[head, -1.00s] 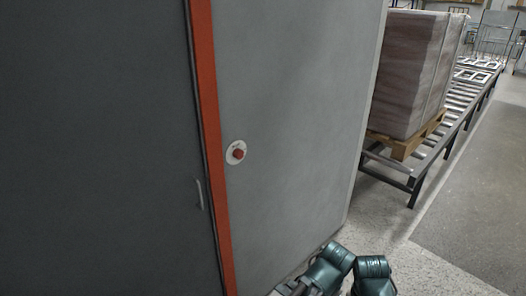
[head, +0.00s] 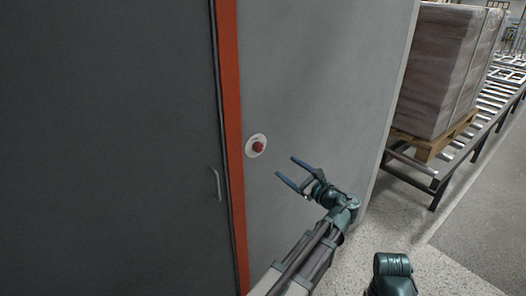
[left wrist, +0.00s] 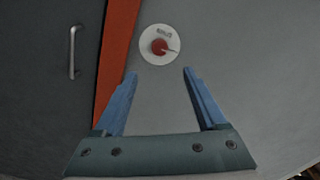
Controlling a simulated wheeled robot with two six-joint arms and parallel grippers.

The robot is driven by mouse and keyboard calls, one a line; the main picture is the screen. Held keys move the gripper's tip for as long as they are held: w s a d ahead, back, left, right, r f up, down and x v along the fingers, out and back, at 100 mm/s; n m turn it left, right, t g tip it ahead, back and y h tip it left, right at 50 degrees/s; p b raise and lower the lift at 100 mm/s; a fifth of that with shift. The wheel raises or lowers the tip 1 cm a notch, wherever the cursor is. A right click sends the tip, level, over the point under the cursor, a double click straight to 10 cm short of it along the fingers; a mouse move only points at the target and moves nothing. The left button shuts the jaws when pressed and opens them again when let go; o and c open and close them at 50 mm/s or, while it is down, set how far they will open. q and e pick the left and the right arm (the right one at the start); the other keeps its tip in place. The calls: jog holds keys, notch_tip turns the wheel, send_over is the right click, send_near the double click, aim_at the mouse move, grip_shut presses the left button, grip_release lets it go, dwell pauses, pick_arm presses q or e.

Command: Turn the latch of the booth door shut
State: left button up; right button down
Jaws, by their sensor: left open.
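The latch is a red knob (head: 259,147) on a round white plate, on the grey wall panel just right of the orange door frame. In the left wrist view the red knob (left wrist: 160,47) with a thin pointer to its right sits beyond and between my fingertips. My left gripper (head: 286,168) is open and empty, a little right of and below the knob and apart from it. The dark booth door (head: 110,150) lies left of the frame and looks closed. Its handle (head: 215,184) is a thin vertical bar. My right gripper is not in view.
The orange frame strip (head: 231,120) runs between door and panel. A wrapped stack (head: 437,70) on a wooden pallet (head: 430,143) stands on a roller conveyor at right. Speckled floor (head: 440,265) is free at lower right.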

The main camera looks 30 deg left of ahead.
aim_at(260, 149)
pick_arm(q)
jog(key=x, duration=1.3)
jog(key=shift+w+a, duration=0.15)
jog(key=shift+a, duration=0.25)
grip_shut()
